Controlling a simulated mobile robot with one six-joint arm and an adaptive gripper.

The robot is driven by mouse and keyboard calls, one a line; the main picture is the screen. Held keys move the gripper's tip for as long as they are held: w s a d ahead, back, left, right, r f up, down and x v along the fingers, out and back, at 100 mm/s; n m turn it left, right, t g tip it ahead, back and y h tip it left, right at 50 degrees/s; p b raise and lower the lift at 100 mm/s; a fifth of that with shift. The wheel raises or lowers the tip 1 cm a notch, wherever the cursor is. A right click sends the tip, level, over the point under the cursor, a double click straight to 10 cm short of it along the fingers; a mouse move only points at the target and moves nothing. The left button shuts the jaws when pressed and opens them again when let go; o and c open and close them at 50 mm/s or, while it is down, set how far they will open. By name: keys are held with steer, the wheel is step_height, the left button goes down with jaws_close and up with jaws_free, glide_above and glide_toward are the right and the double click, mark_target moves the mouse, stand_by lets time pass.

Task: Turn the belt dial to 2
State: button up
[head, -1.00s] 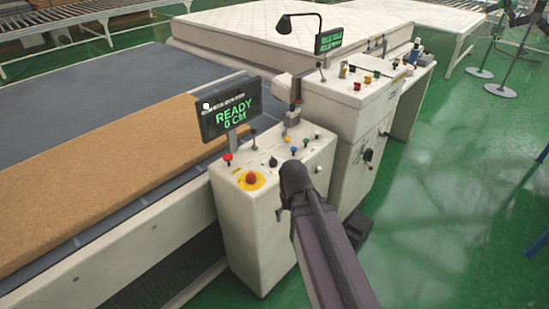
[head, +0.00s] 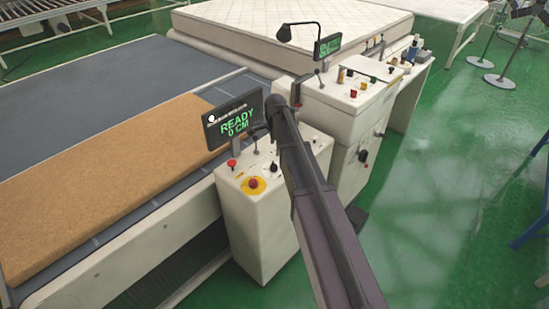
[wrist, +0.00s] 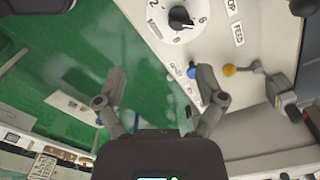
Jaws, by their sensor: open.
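A round white dial plate with a black knob (wrist: 181,18) shows at the top of the wrist view, partly cut off by the frame edge. The knob's pale mark points toward the right. My gripper (wrist: 160,76) is open and empty, with its two fingers spread below the dial and apart from it. In the head view my arm hides the gripper's fingers and part of the front console (head: 252,235).
A display (head: 236,122) reads "READY 0 CM". A red emergency button (head: 253,183) stands on the front console. A blue button (wrist: 192,72) and a yellow-tipped lever (wrist: 229,70) are near the right finger. A brown slab (head: 110,180) lies on the belt at left.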

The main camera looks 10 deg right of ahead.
mark_target(274, 164)
steer(key=w, duration=0.1)
steer(key=w+r+m, duration=0.1)
steer(key=w+m+p, duration=0.1)
steer(key=shift+w+r, duration=0.1)
steer(key=shift+r, duration=0.25)
steer(key=shift+f, duration=0.2)
step_height(274, 164, down, 13)
steer(key=b, duration=1.4)
steer(key=shift+f, duration=0.2)
steer(key=c, duration=1.2)
